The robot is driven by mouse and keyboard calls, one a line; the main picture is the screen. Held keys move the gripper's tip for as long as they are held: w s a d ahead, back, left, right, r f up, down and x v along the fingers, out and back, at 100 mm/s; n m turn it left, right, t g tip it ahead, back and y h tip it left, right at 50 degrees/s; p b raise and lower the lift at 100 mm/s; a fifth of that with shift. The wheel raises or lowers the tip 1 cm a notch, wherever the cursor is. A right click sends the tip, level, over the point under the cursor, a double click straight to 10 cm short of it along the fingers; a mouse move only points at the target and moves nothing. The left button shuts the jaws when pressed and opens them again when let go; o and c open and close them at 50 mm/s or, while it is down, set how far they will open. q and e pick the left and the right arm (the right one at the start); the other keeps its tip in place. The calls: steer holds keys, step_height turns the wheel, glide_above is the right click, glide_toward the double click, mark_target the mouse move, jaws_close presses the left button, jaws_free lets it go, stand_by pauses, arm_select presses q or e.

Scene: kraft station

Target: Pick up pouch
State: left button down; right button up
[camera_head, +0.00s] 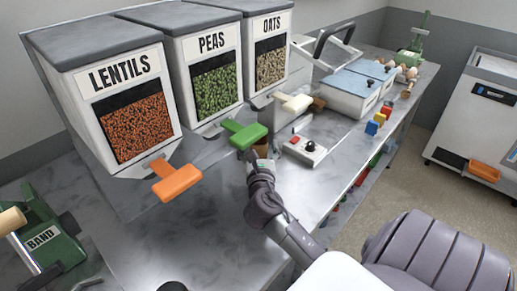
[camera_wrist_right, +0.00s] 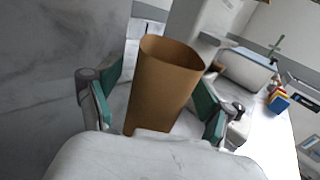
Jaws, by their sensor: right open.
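The pouch is a brown kraft paper pouch (camera_wrist_right: 160,88), upright with its open mouth up, in the middle of the right wrist view. In the head view only a small brown part of the pouch (camera_head: 262,151) shows behind my right gripper, below the green peas lever. My right gripper (camera_head: 258,165) is open. In the right wrist view its two green-padded fingers (camera_wrist_right: 160,100) stand on either side of the pouch, with a visible gap at least on the left. Whether the right finger touches it is unclear. My left gripper is not in view.
Lentils (camera_head: 132,112), peas (camera_head: 212,80) and oats (camera_head: 270,60) dispensers stand along the back, with orange (camera_head: 176,182), green (camera_head: 245,134) and cream (camera_head: 293,102) levers jutting forward. A small control box (camera_head: 305,149) stands to the right.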

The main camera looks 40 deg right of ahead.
steer(key=shift+w+d, duration=0.15)
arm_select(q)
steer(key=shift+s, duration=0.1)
arm_select(e)
steer(key=c, duration=0.4)
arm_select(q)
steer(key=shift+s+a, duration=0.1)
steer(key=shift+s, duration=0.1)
arm_select(e)
jaws_close()
